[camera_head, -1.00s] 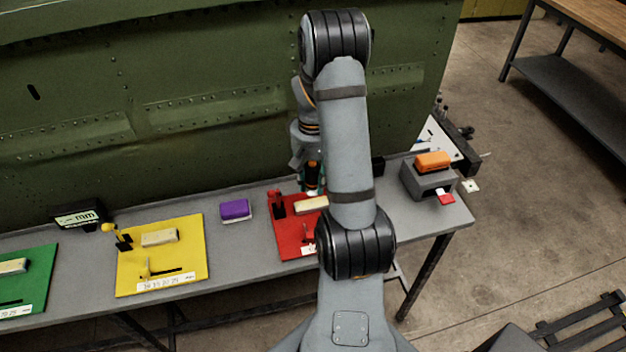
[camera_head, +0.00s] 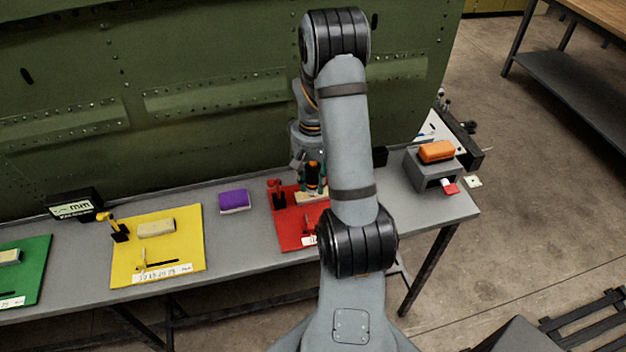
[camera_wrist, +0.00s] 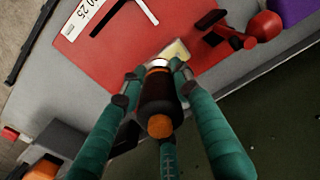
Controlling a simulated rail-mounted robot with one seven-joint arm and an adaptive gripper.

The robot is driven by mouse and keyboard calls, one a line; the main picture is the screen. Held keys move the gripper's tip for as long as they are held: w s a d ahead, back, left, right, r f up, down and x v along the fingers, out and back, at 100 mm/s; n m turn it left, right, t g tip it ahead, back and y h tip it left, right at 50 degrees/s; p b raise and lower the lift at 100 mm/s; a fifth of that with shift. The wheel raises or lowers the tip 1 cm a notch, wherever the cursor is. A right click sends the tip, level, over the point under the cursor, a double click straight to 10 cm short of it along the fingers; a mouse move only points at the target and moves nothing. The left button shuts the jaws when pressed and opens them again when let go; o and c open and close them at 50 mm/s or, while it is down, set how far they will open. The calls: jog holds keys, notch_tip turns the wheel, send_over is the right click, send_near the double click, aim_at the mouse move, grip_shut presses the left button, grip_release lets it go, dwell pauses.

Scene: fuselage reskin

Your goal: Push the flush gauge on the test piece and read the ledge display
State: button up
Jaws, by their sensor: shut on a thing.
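My gripper (camera_wrist: 158,72) has green fingers and is shut on a dark cylindrical gauge (camera_wrist: 159,100) with an orange end and a pale tip. In the wrist view, the tip is over or against a cream block (camera_wrist: 180,49) on the red board (camera_wrist: 125,42); contact cannot be told. In the head view, the gauge (camera_head: 312,175) stands roughly upright above the cream block (camera_head: 308,198) on the red board (camera_head: 290,234), partly hidden by my arm. A black display reading "mm" (camera_head: 73,208) stands at the back left; its number is too small to read.
A yellow board (camera_head: 190,250) and a green board (camera_head: 38,270) carry similar blocks. A purple block (camera_head: 234,201) lies between the yellow and red boards. A grey stand (camera_head: 425,175) with an orange block (camera_head: 436,151) is at right. The green fuselage panel (camera_head: 200,60) rises behind the bench.

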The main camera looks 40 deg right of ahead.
aim_at(313, 165)
jog(key=shift+f+b, duration=0.55)
jog(key=shift+b, duration=0.1)
dwell(1.6)
jog(key=shift+r, duration=0.1)
notch_tip(313, 165, up, 7)
jog(key=p, duration=0.5)
jog(key=shift+p, duration=0.35)
dwell(1.3)
